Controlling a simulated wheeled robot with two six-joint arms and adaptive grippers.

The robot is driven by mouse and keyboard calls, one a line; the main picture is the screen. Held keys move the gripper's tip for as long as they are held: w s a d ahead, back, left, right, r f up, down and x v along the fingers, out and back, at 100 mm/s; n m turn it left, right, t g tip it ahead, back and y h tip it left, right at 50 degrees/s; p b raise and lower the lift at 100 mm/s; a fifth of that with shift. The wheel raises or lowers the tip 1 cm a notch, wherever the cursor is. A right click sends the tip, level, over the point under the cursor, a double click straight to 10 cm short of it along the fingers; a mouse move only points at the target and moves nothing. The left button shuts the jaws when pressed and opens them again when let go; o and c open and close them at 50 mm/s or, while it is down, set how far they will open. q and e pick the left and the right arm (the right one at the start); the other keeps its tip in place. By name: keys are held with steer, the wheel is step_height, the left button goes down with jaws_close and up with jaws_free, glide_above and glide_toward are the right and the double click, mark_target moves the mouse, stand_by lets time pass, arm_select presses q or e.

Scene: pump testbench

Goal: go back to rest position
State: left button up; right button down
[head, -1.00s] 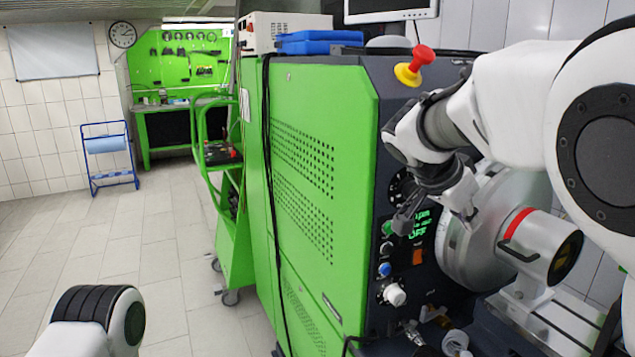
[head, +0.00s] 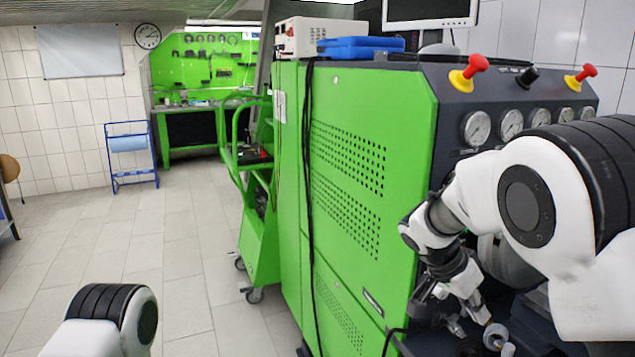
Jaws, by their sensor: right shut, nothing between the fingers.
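My right arm comes in from the right, white with dark joints, bent down in front of the testbench's dark front. My right gripper (head: 420,301) points down beside the lower front of the green testbench (head: 358,170). It is shut and empty. My arm hides the lower control panel and most of the round metal housing behind it. Whether the gripper touches the bench cannot be told. My left arm shows only as a white link with a dark ribbed joint at the lower left; its gripper is out of view.
Red-and-yellow knobs (head: 468,74) and pressure gauges (head: 476,128) line the bench's upper front. Small fittings (head: 496,338) lie close to the right gripper. A green trolley (head: 262,238) stands left of the bench. The tiled floor (head: 190,250) farther left is clear.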

steer(key=s+f+n+g+y, duration=0.1)
steer(key=s+f+g, duration=0.1)
steer(key=s+f, duration=0.45)
steer(key=s+f+g+y, duration=0.1)
steer(key=s+f, duration=0.2)
steer(key=f, duration=0.6)
steer(key=s+f+n+g+y, duration=0.1)
steer(key=s+f+g, duration=0.1)
steer(key=s+f, duration=0.35)
steer(key=s+a+f+n+y, duration=0.2)
steer(key=s+f, duration=0.5)
steer(key=s, duration=0.4)
steer(key=s+a+f+n+y, duration=0.2)
steer(key=s+f, duration=0.6)
steer(key=s, duration=0.3)
steer(key=w+n+t, duration=0.1)
steer(key=n, duration=0.1)
steer(key=w+n+t, duration=0.4)
steer(key=shift+w+d+r, duration=0.15)
steer(key=shift+w+d, duration=0.05)
steer(key=shift+d, duration=0.05)
